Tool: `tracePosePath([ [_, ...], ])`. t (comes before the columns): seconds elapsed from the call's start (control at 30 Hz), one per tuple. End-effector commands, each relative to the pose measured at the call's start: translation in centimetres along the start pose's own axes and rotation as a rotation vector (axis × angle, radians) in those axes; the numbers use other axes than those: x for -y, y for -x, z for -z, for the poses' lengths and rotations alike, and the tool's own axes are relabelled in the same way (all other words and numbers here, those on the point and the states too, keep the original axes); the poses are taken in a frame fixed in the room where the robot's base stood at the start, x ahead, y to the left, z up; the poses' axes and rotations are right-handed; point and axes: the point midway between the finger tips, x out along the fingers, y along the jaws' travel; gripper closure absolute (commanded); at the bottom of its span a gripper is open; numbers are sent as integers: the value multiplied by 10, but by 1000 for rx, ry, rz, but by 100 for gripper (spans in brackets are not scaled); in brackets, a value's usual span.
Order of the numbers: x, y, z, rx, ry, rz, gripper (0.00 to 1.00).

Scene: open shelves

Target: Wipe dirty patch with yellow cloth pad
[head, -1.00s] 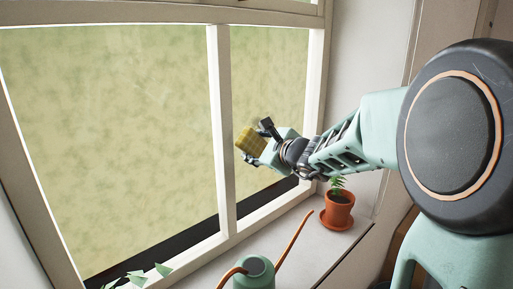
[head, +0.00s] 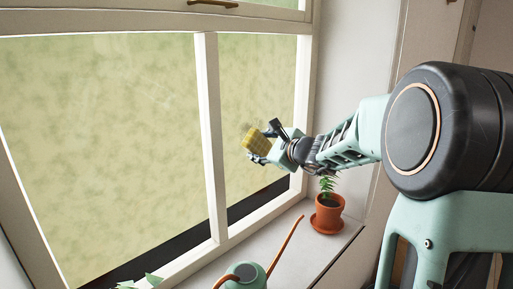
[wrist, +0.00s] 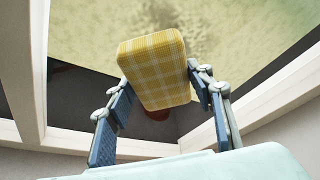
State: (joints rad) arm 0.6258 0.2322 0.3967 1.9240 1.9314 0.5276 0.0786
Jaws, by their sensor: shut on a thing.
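The yellow checked cloth pad (head: 256,141) is held between the fingers of my gripper (head: 268,143), in front of the right window pane. The wrist view shows the pad (wrist: 156,70) upright, with the two fingers (wrist: 160,95) shut on its sides. A darker mottled smudge, apparently the dirty patch (wrist: 200,24), shows on the glass above and behind the pad in the wrist view. In the head view the smudge is hard to tell from the mottled green beyond. I cannot tell whether the pad touches the glass.
A white window bar (head: 210,140) divides the left and right panes. On the sill stand a potted plant (head: 328,212) below my arm and a green watering can (head: 246,275) with a long orange spout. Leaves (head: 142,282) show at the bottom left.

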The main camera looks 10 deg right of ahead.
Motion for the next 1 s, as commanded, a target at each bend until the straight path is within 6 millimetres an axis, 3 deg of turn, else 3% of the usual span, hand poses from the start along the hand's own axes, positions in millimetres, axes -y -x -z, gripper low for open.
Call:
tracePosePath([
  [0.7, 35, -16, 28, 3, 1, 0, 71],
  [1.0, 35, -15, 32, 4, 3, 0, 71],
])
